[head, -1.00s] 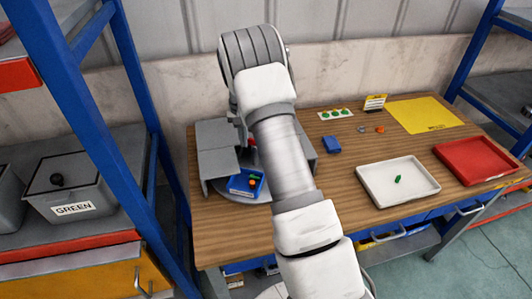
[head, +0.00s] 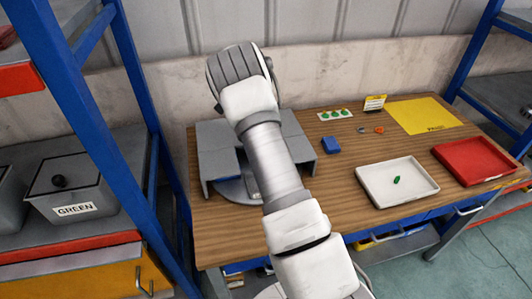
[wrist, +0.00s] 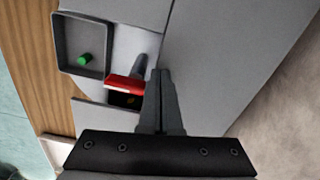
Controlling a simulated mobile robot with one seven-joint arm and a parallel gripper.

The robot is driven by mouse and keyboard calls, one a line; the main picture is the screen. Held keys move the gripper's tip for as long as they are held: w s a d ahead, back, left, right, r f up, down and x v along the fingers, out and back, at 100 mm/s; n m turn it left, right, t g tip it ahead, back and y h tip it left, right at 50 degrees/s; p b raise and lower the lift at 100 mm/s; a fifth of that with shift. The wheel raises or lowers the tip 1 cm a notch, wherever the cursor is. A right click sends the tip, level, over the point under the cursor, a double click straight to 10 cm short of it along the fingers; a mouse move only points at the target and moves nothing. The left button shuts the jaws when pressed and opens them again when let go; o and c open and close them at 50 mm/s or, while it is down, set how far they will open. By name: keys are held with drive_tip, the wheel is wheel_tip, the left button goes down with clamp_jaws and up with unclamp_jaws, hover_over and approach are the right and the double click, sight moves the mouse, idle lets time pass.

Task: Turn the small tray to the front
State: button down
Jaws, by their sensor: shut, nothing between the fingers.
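A round grey turntable (head: 232,190) stands between grey housing walls (head: 219,165) on the left of the table; only part of its disc shows in the head view. In the wrist view a small dark grey tray (wrist: 63,40) holds a green part (wrist: 84,59). A red piece (wrist: 123,84) sits just left of my fingertips, above a dark opening with something yellowish in it. I cannot tell whether the fingers touch the red piece. My gripper (wrist: 158,78) is shut and empty, beside a broad grey wall; my arm hides it in the head view.
On the table stand a blue block (head: 331,145), a white tray (head: 398,200) with a green part, a red tray (head: 475,160) and a yellow mat (head: 425,115). A blue rack post (head: 85,110) rises on the left. The table front centre is clear.

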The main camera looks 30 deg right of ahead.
drive_tip(key=shift+a, duration=0.3)
drive_tip(key=shift+r, duration=0.1)
drive_tip(key=shift+r+p, duration=1.7)
drive_tip(key=shift+r, duration=1.2)
